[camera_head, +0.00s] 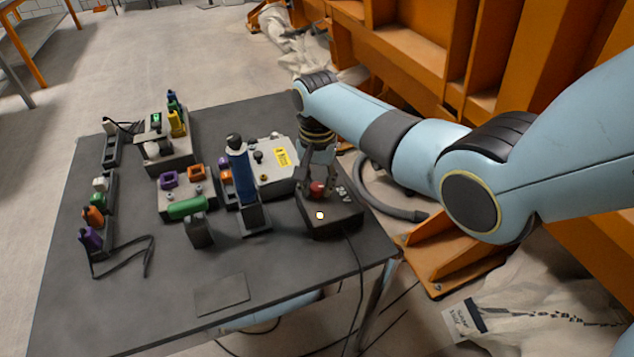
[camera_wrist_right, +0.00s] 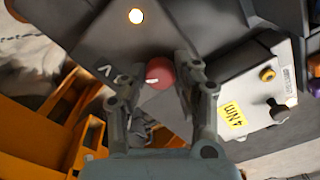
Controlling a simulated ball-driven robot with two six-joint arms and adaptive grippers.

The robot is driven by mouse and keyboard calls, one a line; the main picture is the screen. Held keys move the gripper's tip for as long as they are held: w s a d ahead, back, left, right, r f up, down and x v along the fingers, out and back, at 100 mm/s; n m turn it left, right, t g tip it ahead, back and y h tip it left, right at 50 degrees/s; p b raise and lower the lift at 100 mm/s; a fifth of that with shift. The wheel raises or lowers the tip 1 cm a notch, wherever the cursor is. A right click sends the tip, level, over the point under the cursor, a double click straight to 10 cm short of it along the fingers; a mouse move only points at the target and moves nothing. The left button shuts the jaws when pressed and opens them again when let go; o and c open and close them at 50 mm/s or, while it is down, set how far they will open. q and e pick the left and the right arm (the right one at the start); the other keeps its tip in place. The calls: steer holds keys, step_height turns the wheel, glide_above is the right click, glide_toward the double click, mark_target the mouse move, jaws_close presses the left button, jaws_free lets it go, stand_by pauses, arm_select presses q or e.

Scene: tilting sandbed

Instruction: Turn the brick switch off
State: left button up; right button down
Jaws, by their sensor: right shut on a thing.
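The brick switch (camera_head: 335,220) is a dark box near the table's right edge, with a lit round lamp (camera_head: 319,215) and a red knob (camera_head: 317,189) on top. A cable runs from it off the table's edge. My right gripper (camera_head: 317,184) reaches down over the box and is shut on the red knob. In the right wrist view the red knob (camera_wrist_right: 160,73) sits between the fingertips, its white mark showing, and the lamp (camera_wrist_right: 136,16) glows on the dark face. My left gripper is not in view.
A grey box with a yellow label (camera_head: 282,157) stands close behind and left of the switch. A dark upright stand with a blue part (camera_head: 240,175) is left of it. Several coloured fixtures and connectors fill the table's left side. The front of the dark table (camera_head: 160,305) is mostly clear.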

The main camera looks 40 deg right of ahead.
steer(key=n+p, duration=0.2)
steer(key=shift+r+n, duration=0.15)
steer(key=shift+n, duration=0.25)
steer(key=n+p, duration=0.1)
steer(key=n, duration=0.1)
steer(key=shift+n, duration=0.4)
steer(key=n+p, duration=0.1)
steer(key=n, duration=0.1)
steer(key=shift+w+n, duration=0.1)
steer(key=shift+n, duration=0.2)
steer(key=shift+n+p, duration=0.3)
steer(key=shift+n, duration=1.4)
steer(key=c, duration=1)
jaws_free()
